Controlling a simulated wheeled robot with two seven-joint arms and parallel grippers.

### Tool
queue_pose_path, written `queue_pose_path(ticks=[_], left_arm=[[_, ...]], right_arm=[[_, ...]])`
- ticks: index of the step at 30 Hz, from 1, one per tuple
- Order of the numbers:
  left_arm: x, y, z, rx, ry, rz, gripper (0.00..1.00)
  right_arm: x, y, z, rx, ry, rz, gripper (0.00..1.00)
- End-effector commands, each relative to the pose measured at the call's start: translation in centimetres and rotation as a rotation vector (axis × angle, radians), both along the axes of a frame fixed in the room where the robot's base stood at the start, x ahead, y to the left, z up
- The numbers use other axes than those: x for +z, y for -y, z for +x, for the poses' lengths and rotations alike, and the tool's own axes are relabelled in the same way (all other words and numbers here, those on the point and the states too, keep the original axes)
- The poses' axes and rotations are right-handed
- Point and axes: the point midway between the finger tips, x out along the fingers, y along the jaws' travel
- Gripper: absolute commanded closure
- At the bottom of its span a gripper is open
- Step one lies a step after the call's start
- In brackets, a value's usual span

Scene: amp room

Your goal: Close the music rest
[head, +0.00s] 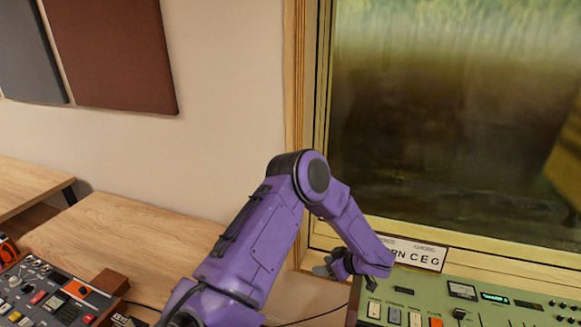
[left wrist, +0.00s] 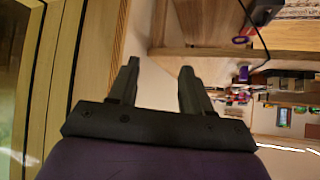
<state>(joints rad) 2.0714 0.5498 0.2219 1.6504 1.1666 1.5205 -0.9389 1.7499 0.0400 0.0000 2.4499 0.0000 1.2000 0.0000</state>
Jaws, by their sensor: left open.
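I cannot make out a music rest for certain in either view. A white card with dark letters (head: 414,253) stands at the window's lower edge, behind a green console (head: 480,306); its left part is hidden by my left arm. My left gripper (head: 328,267) is at the end of the purple arm, left of the card and near the window frame's lower corner. In the left wrist view its two dark fingers (left wrist: 158,78) stand apart with nothing between them. My right gripper is not in view.
A wooden desk (head: 120,245) lies at left, with a dark mixing unit (head: 50,297) and a small brown block (head: 110,281). A wooden window frame (head: 295,110) rises behind my arm. In the left wrist view a wooden surface (left wrist: 195,62) and a cable are at upper right.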

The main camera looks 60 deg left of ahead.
Motion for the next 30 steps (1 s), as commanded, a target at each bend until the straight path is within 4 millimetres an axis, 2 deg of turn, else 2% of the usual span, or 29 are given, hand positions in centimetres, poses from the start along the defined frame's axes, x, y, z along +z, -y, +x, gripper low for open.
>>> queue_pose_path(ticks=[6, 15, 20, 28, 30], left_arm=[[-3.9, 2.6, -2.4, -0.339, -0.025, 0.113, 0.51], [-8.3, 6.7, -6.4, -0.681, -0.043, 0.075, 0.51], [-10.5, 8.6, -8.6, -0.803, -0.057, 0.019, 0.51], [-13.5, 11.9, -13.5, -0.987, -0.101, -0.118, 0.51], [-14.7, 12.5, -14.7, -1.018, -0.112, -0.152, 0.51]], right_arm=[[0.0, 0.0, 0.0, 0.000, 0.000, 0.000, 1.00], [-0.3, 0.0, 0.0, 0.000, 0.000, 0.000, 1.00], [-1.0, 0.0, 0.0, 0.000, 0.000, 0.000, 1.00], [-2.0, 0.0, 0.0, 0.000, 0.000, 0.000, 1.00], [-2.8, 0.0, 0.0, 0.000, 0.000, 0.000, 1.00]])
